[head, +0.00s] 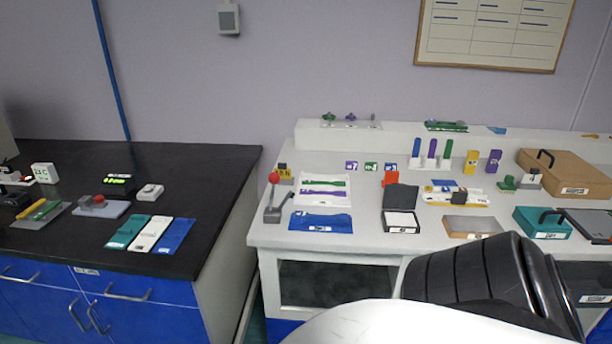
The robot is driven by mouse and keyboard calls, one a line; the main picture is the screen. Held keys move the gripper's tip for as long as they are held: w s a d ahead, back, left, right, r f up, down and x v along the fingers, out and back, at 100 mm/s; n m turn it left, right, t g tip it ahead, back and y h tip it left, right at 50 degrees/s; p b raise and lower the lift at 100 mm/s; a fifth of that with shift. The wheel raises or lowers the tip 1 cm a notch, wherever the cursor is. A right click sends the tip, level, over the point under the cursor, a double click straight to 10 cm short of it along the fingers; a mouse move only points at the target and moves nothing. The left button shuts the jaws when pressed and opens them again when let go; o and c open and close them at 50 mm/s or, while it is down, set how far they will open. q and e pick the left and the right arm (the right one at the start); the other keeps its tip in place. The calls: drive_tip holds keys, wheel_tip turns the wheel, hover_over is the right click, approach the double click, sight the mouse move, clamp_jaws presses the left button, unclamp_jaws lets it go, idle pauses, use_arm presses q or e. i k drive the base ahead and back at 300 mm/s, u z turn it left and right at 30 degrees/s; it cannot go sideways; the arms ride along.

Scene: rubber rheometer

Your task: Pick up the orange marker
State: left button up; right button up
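I cannot make out the orange marker for certain. A small orange-red object (391,178) stands on the white bench behind an open black-lidded box (400,207); its shape is too small to tell. A thin orange-brown item (591,136) lies on the raised back ledge at the far right, also too small to identify. A yellow pen-like stick (30,209) and a green one lie on a grey plate on the black bench at left. Neither gripper shows in the head view; only parts of my own body fill the bottom right.
The white bench (262,236) holds a red-knobbed lever (273,195), a blue mat (320,223), a brown case (560,175) and a teal box (541,222). The black bench (215,170) stands apart at left, with a gap between them. Its right part is clear.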

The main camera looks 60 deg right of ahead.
sight(390, 177)
drive_tip(key=u, duration=0.15)
drive_tip(key=k, duration=1.05)
drive_tip(key=z, duration=1.45)
